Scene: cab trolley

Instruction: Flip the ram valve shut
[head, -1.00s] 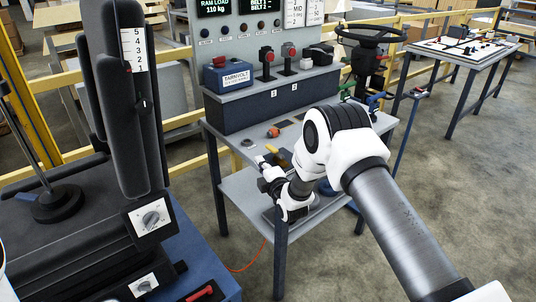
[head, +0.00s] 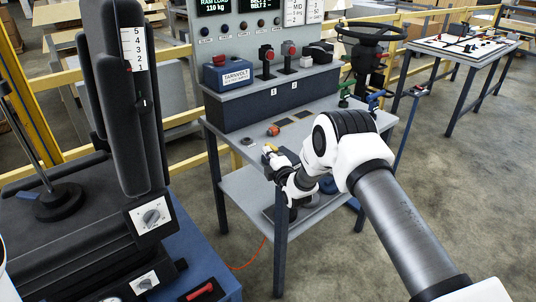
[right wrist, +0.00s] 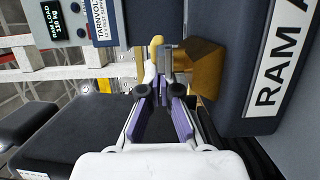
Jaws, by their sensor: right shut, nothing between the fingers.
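The ram valve shows in the right wrist view as a brass-coloured body (right wrist: 200,66) with a yellow lever (right wrist: 156,46), beside a dark block with a partly cut-off RAM label (right wrist: 283,58). My right gripper (right wrist: 166,78) is shut and empty, its fingertips close against the lever; I cannot tell whether they touch. In the head view my right gripper (head: 273,156) is low over the front of the console table, with a bit of the yellow lever (head: 267,148) at its tips. My arm hides most of the valve there. My left gripper is not in view.
An orange-red knob (head: 273,130) is near the gripper. A black steering wheel (head: 371,31) is right. A dark machine column (head: 122,110) stands left.

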